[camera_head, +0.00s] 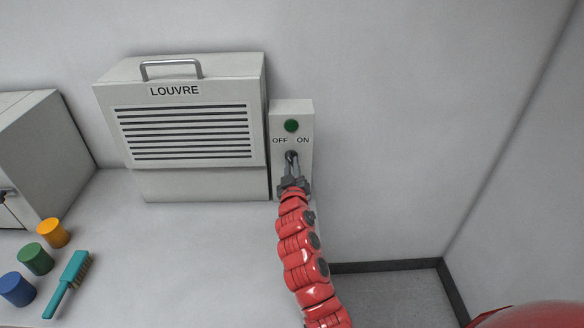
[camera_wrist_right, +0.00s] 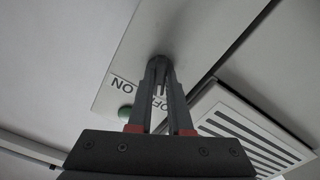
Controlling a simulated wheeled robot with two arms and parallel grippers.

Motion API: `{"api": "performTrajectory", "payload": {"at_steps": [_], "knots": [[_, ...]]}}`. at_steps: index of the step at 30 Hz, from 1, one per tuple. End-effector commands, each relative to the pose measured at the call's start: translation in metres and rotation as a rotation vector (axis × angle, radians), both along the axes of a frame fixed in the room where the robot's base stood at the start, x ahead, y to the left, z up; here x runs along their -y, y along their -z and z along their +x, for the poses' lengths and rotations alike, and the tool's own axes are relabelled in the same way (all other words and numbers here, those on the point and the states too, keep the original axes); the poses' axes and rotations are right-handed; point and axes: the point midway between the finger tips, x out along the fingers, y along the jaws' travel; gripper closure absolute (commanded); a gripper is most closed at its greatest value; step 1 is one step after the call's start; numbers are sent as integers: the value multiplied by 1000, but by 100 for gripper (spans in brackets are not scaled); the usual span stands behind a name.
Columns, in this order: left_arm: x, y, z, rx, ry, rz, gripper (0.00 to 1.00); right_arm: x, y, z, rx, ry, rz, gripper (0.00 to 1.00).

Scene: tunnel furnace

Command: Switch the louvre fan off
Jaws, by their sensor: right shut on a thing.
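The louvre fan is a pale grey box labelled LOUVRE (camera_head: 200,180), with a slatted front and a top handle, against the back wall. Right beside it is a narrow switch panel (camera_head: 305,172) with a green lamp (camera_head: 291,126) and the words OFF at left and ON at right. My right gripper (camera_head: 291,158) is shut on the dark switch knob just below these words. The wrist view shows its fingers (camera_wrist_right: 158,66) together at the knob, partly covering the lettering. The fingers hide most of the knob, so I cannot tell its setting. My left gripper is not in view.
On the counter (camera_head: 180,260) at left are an orange cylinder (camera_head: 52,234), a green one (camera_head: 36,259), a blue one (camera_head: 16,289) and a teal brush (camera_head: 70,280). A grey cabinet (camera_head: 45,150) stands at far left. The wall right of the panel is bare.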

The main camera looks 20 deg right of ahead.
Motion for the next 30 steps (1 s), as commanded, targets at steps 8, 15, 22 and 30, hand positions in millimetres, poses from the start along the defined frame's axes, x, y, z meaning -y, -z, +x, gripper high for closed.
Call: {"api": "performTrajectory", "payload": {"at_steps": [8, 15, 22, 30], "knots": [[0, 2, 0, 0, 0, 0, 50, -1, 2, 0, -18, -1, -54, 100], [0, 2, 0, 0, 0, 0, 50, 0, 2, 0, -21, 0, -60, 100], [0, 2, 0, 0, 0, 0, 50, 0, 2, 0, -21, 0, -59, 72], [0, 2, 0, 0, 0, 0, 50, 0, 1, 0, -19, 0, -59, 52]]}}
